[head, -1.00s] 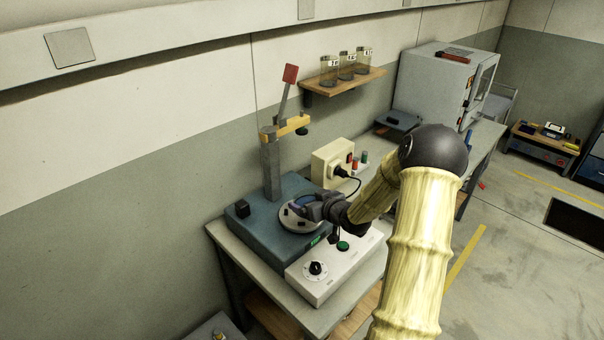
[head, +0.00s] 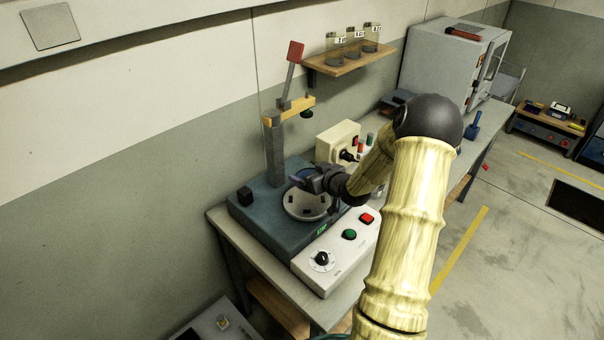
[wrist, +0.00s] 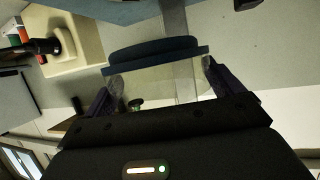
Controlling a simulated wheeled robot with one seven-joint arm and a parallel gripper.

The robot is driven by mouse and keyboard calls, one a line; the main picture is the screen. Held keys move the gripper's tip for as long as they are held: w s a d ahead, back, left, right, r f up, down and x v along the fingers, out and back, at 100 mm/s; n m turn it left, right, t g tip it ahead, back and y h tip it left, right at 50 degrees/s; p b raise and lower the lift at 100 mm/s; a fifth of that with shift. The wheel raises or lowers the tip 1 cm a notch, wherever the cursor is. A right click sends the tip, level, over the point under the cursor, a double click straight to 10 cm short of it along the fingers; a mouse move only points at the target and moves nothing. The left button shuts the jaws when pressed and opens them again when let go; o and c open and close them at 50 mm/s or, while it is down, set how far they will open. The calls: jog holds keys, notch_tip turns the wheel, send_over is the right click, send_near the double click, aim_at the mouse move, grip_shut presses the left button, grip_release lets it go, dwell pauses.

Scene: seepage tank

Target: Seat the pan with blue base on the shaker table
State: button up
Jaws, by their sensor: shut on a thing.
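The pan with blue base shows in the wrist view, with a clear body and a dark blue base (wrist: 155,52) on the far side from my palm. My gripper (wrist: 161,74) is shut on the pan's clear body, one finger on each side. In the head view my gripper (head: 308,180) is over the back part of the shaker table's round grey plate (head: 306,211). Only a small bluish bit of the pan (head: 302,173) shows there. The plate has small dark blocks on it. I cannot tell the exact gap between pan and plate.
A post (head: 274,150) with a yellow arm (head: 290,112) and red-ended lever rises behind the plate. A white control panel (head: 336,246) with a knob and buttons is in front. A cream box (head: 338,142) stands to the right. Jars (head: 352,45) sit on the wall shelf.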

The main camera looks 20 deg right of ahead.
jog(key=shift+d+f, duration=0.1)
jog(key=shift+f, duration=0.4)
jog(key=shift+w+a+f+b, duration=0.1)
jog(key=shift+a+f+b, duration=0.25)
jog(key=shift+f+b, duration=0.3)
jog(key=shift+w+a+f+b, duration=0.1)
jog(key=shift+a+f+b, duration=0.2)
jog(key=shift+f+b, duration=0.9)
jog(key=shift+f, duration=0.1)
jog(key=shift+w+f, duration=0.15)
jog(key=shift+f, duration=0.2)
jog(key=shift+s+d+b, duration=0.15)
jog(key=shift+s+b, duration=0.1)
jog(key=shift+b, duration=0.1)
jog(key=shift+w+f, duration=0.1)
jog(key=shift+f, duration=0.1)
jog(key=shift+f+b, duration=0.8)
